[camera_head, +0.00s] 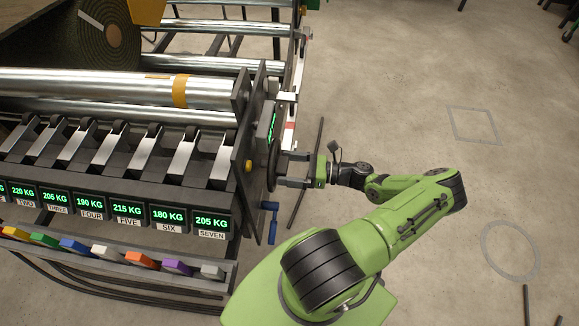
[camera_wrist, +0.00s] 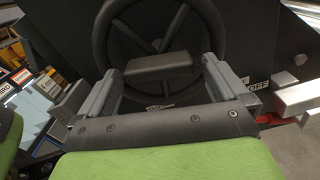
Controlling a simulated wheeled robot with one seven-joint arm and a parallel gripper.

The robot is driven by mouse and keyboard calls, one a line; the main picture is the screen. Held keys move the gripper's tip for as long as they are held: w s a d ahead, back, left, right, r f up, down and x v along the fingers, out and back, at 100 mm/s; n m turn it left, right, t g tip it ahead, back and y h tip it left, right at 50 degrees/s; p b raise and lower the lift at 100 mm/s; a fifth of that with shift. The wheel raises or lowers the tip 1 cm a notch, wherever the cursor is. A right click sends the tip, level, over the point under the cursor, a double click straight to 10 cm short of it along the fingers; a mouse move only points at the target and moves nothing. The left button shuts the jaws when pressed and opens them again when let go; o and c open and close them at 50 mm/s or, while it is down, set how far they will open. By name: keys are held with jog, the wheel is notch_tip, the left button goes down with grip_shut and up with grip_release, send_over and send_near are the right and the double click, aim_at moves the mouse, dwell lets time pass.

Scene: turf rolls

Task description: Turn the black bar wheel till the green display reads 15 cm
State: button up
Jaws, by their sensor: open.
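The black wheel (camera_head: 273,160) stands upright on the dark end plate of the roller machine, seen nearly edge-on in the head view. In the wrist view the wheel (camera_wrist: 97,38) shows its round rim and spokes, with a short dark bar (camera_wrist: 155,67) across its front. My gripper (camera_head: 284,168) is open and faces the wheel. In the wrist view the bar lies between the two grey fingers of my gripper (camera_wrist: 163,70); contact cannot be told. The green display (camera_head: 271,124) is just above the wheel, too slanted to read.
A blue crank (camera_head: 269,222) hangs below the wheel. Several kg displays (camera_head: 168,215) line the machine's front, with coloured blocks (camera_head: 178,266) below. A turf roll (camera_head: 105,32) lies at the back left. The concrete floor (camera_head: 400,90) to the right is mostly clear.

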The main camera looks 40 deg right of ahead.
jog(key=shift+c, duration=0.5)
jog(key=c, duration=1.4)
jog(key=shift+o, duration=0.2)
jog(key=shift+r+m, duration=0.1)
jog(key=shift+m, duration=0.3)
jog(key=shift+s+a+m+p, duration=0.15)
jog(key=shift+m+p, duration=1.35)
jog(key=shift+m, duration=1.3)
